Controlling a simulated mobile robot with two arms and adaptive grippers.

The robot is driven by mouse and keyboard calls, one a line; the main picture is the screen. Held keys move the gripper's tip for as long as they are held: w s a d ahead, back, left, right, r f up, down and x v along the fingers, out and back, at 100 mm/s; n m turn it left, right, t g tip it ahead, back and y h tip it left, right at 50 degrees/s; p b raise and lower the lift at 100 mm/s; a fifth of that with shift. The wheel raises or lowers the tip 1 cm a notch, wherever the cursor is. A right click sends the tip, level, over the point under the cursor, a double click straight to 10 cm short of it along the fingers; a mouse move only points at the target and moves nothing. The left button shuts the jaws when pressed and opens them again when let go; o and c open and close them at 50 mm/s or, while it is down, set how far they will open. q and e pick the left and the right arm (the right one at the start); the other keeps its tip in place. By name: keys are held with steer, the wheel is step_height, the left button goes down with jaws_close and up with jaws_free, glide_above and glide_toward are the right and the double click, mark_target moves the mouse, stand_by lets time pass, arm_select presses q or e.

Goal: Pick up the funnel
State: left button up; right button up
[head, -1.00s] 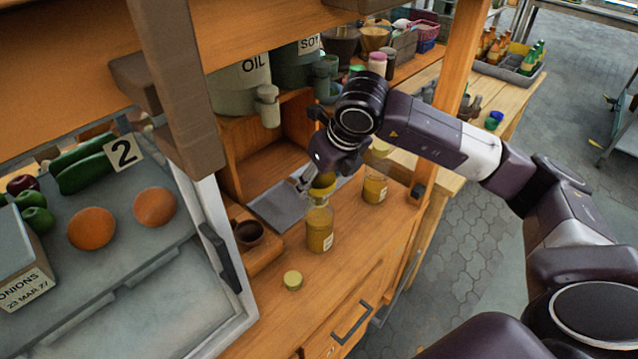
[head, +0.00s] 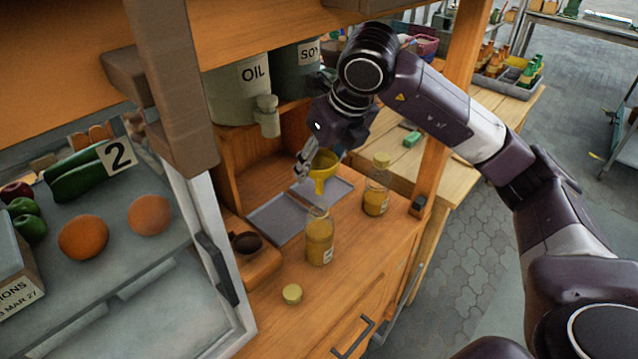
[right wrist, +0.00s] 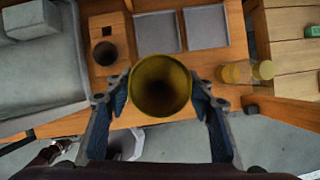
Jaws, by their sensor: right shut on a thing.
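My right gripper (head: 312,165) is shut on the yellow funnel (head: 323,170). It holds the funnel upright in the air, with the spout pointing down, above and behind an open glass jar of yellow contents (head: 319,240). In the right wrist view the funnel's round mouth (right wrist: 160,88) lies between the two fingers (right wrist: 162,105) and faces the camera. My left gripper is not in view.
A second, capped jar (head: 376,190) stands to the right of the open jar. A loose yellow lid (head: 292,294) lies on the counter in front. OIL (head: 237,95) and SOY (head: 297,65) containers stand on the shelf above.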

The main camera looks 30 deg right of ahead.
steer(key=s+d+b, duration=0.3)
steer(key=s+b, duration=0.2)
steer(key=s, duration=1.2)
steer(key=r+p, duration=0.4)
steer(key=shift+s+a+r, duration=0.2)
steer(key=shift+s+r, duration=0.15)
steer(key=shift+s, duration=0.05)
steer(key=shift+f, duration=0.1)
